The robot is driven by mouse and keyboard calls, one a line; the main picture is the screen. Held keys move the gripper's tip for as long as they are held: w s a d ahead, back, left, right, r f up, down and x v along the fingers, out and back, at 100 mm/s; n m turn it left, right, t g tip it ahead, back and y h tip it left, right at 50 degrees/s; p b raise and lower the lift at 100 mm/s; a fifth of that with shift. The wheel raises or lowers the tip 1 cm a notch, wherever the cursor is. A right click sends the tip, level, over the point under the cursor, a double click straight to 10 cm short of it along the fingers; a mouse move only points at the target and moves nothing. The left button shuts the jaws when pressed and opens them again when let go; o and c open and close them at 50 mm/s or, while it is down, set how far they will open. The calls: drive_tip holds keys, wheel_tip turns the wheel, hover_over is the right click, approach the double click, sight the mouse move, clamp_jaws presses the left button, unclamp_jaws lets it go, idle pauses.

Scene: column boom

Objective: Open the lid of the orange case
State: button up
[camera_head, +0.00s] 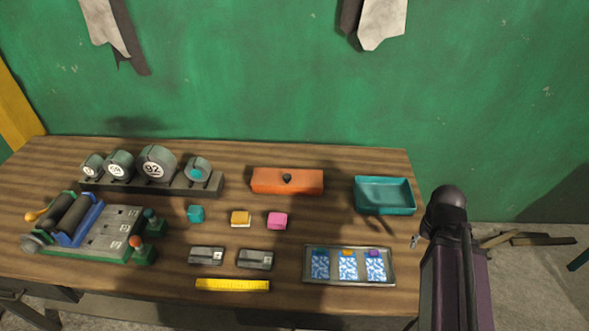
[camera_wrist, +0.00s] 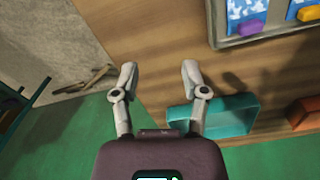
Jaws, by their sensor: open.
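The orange case (camera_head: 287,181) lies shut near the back middle of the wooden table, with a dark round knob (camera_head: 287,177) on it. In the wrist view, part of the orange case (camera_wrist: 303,115) shows at the right edge. My gripper (camera_wrist: 158,80) is open and empty, its two fingers apart. It is off to the side of the case, with the teal tray between them in the wrist view. In the head view, my arm stands at the right end of the table, and the fingers are mostly hidden.
A teal tray (camera_head: 384,196) stands right of the case. A metal tray with blue patterned cards (camera_head: 350,284) is in front. Teal, yellow and pink blocks (camera_head: 277,221) lie before the case. A rack of round weights (camera_head: 150,183) stands left. A green wall is behind.

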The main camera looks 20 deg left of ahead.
drive_tip(key=shift+w+a, duration=0.15)
drive_tip(key=shift+a, duration=0.2)
drive_tip(key=o, duration=0.3)
drive_tip(key=shift+a+r, duration=0.1)
drive_tip(key=shift+a, duration=0.1)
drive_tip(key=w+a+r+n+p, duration=0.3)
drive_tip(key=w+a, duration=0.3)
drive_tip(key=a, duration=0.3)
drive_tip(key=w+a+r+n+p, duration=0.3)
drive_tip(key=w+a, duration=0.3)
drive_tip(key=a, duration=0.4)
drive_tip(key=w+a+r+n+p, duration=0.2)
drive_tip(key=a+n, duration=0.1)
drive_tip(key=a, duration=0.9)
drive_tip(key=w+a+r+n+p, duration=0.2)
drive_tip(key=a+r+n+p, duration=0.1)
drive_tip(key=a, duration=1)
drive_tip(key=shift+r+p, duration=0.25)
drive_tip(key=shift+p, duration=0.05)
drive_tip(key=shift+f, duration=0.15)
